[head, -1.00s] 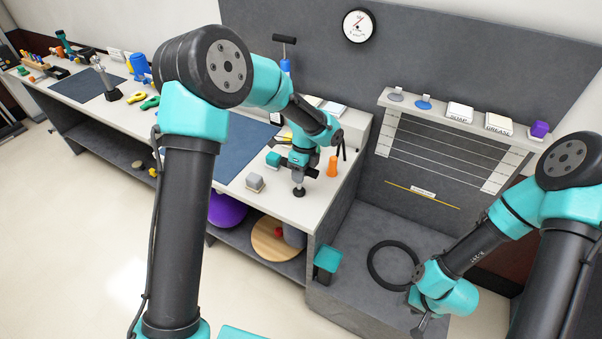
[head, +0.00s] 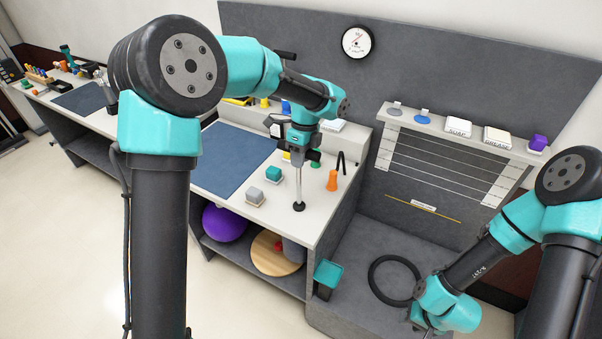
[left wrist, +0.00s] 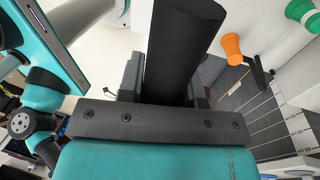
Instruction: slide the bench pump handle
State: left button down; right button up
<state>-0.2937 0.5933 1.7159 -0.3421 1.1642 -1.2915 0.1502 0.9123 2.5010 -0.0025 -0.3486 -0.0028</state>
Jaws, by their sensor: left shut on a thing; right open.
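The bench pump shows a black round base (head: 299,207) near the front corner of the bench, with a bright upright metal rod (head: 299,183) above it. My left gripper (head: 300,153) is above this rod and shut on the dark pump handle. In the left wrist view the thick black handle (left wrist: 182,45) sits between the jaws, and its far side is hidden. My right gripper (head: 428,326) is low at the bottom right, away from the pump; its fingers are partly cut off by the frame edge.
A blue mat (head: 232,158) lies to the left. A shelf (head: 460,130) with small items and a black ring (head: 394,280) are to the right.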

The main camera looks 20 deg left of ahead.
pick_arm(q)
jog(key=shift+r, duration=1.6)
jog(key=c, duration=0.8)
grip_release()
jog(key=w+r, duration=0.3)
jog(key=r, duration=1.4)
jog(key=shift+d, duration=0.4)
jog(key=shift+w, duration=0.1)
